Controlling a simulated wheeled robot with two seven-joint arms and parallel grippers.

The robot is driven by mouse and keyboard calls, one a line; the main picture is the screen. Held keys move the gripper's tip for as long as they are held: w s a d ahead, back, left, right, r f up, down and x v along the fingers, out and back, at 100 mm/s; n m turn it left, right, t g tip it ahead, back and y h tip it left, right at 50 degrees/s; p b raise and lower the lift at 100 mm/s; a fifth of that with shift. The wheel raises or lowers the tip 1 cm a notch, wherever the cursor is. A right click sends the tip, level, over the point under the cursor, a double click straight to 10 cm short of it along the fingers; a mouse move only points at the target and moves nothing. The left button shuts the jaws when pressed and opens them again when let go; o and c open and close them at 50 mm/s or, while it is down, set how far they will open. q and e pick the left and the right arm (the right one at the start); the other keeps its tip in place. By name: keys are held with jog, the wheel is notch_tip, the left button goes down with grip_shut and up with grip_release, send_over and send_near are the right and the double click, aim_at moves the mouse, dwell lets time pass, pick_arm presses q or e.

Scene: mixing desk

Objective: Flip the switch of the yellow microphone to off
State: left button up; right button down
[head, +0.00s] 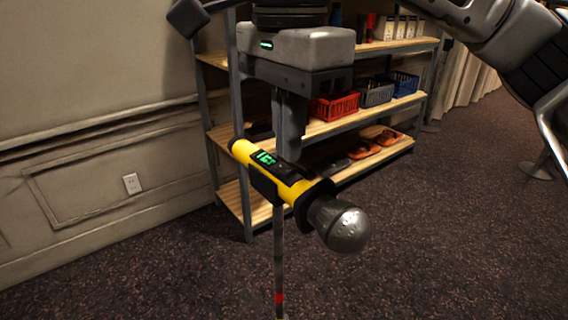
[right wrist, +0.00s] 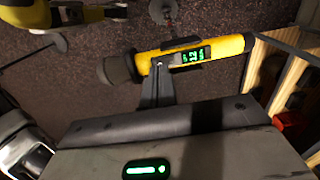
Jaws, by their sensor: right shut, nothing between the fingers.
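The yellow microphone (head: 300,190) lies nearly level in a black clip on a thin stand (head: 279,250), its grey mesh head toward the lower right. A black panel on its body carries a lit green display (head: 265,158). It also shows in the right wrist view (right wrist: 228,47), with its dark head to the left. The switch is too small to make out clearly. My right gripper (head: 289,152) points down, shut and empty, its fingertips at the microphone body between display and head. In the right wrist view the fingertips (right wrist: 160,66) overlap that spot; I cannot tell whether they touch. My left gripper is not in view.
A shelf unit (head: 375,115) stands behind, with a red basket (head: 335,107), darker baskets and orange shoes (head: 383,134). A wall with an outlet (head: 132,183) is at left.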

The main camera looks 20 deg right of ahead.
aim_at(289, 170)
jog(key=shift+f+b, duration=0.65)
jog(key=shift+f, duration=0.2)
dwell(0.4)
jog(key=shift+r, duration=0.15)
notch_tip(289, 170, up, 7)
jog(key=p, duration=0.5)
jog(key=shift+p, duration=0.4)
